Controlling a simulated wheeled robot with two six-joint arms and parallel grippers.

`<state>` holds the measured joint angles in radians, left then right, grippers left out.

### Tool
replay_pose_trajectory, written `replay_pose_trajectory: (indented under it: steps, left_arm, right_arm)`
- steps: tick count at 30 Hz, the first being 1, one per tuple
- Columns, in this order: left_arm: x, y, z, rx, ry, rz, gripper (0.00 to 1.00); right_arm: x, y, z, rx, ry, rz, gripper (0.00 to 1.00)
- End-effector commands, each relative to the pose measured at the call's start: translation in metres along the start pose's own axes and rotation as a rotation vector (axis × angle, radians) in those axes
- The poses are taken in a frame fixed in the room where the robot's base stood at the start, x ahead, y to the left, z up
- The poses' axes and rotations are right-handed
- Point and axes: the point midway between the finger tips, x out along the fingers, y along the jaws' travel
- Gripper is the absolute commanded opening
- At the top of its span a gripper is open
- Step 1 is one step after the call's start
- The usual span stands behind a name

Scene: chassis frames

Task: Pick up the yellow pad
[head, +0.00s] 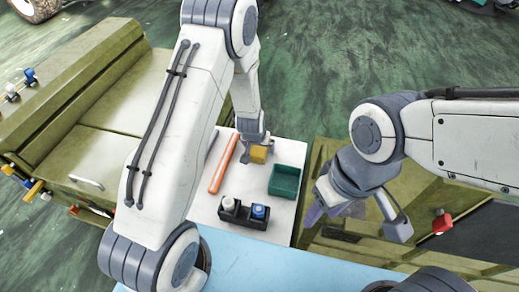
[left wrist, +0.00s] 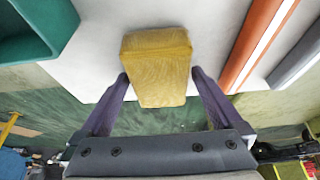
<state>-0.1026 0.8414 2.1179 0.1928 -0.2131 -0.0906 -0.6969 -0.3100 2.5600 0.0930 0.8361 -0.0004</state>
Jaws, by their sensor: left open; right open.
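The yellow pad (head: 259,154) is a small block on the white tabletop (head: 208,204). It also shows in the left wrist view (left wrist: 156,65). My left gripper (head: 254,151) is over the pad and open. In the left wrist view (left wrist: 160,78) one finger is on each side of the pad's near part, and I cannot tell whether they touch it. My right gripper (head: 361,214) is open and empty, to the right of the white tabletop.
A green bin (head: 285,182) stands right of the pad. An orange bar (head: 223,164) lies to its left. A black holder (head: 242,214) with a white-capped and a blue-capped item is nearer. Olive metal cases flank the tabletop.

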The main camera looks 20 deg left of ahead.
Motion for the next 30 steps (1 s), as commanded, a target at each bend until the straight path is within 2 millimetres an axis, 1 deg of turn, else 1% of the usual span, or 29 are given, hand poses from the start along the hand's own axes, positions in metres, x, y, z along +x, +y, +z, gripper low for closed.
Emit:
replay_pose_trajectory:
  steps: [12,13,14,15,17,18,19,26,30]
  left_arm:
    - [0.004,-0.0002,0.0021,0.0,-0.001,0.0,1.0]
    - [0.0039,-0.0002,0.0019,0.0,-0.001,0.0,0.96]
    - [0.0035,-0.0002,0.0018,0.0,-0.001,0.0,0.85]
    - [0.0035,-0.0002,0.0018,0.0,-0.001,0.0,0.69]
    - [0.0035,-0.0002,0.0018,0.0,-0.001,0.0,0.46]
    - [0.0035,-0.0001,0.0018,0.0,-0.001,0.0,0.31]
    - [0.0035,-0.0001,0.0019,0.0,-0.001,0.0,0.26]
    - [0.0026,-0.0001,0.0014,0.0,-0.001,0.0,0.26]
    - [-0.0039,-0.0002,-0.0017,0.0,0.001,0.0,0.26]
  right_arm:
    - [0.003,0.0002,0.0002,0.0,0.0,0.0,0.5]
    - [0.0028,0.0002,0.0002,0.0,0.0,0.0,0.5]
    - [0.0025,0.0002,0.0001,0.0,0.0,0.0,0.5]
    - [0.0025,0.0002,0.0001,0.0,0.0,0.0,0.5]
    - [0.0025,0.0002,0.0001,0.0,0.0,0.0,0.5]
    - [0.0025,0.0002,0.0001,0.0,0.0,0.0,0.5]
    - [0.0025,0.0002,0.0001,0.0,0.0,0.0,0.5]
    - [0.0019,0.0001,0.0001,0.0,0.0,0.0,0.5]
    - [-0.0013,-0.0001,-0.0001,0.0,0.0,0.0,0.5]
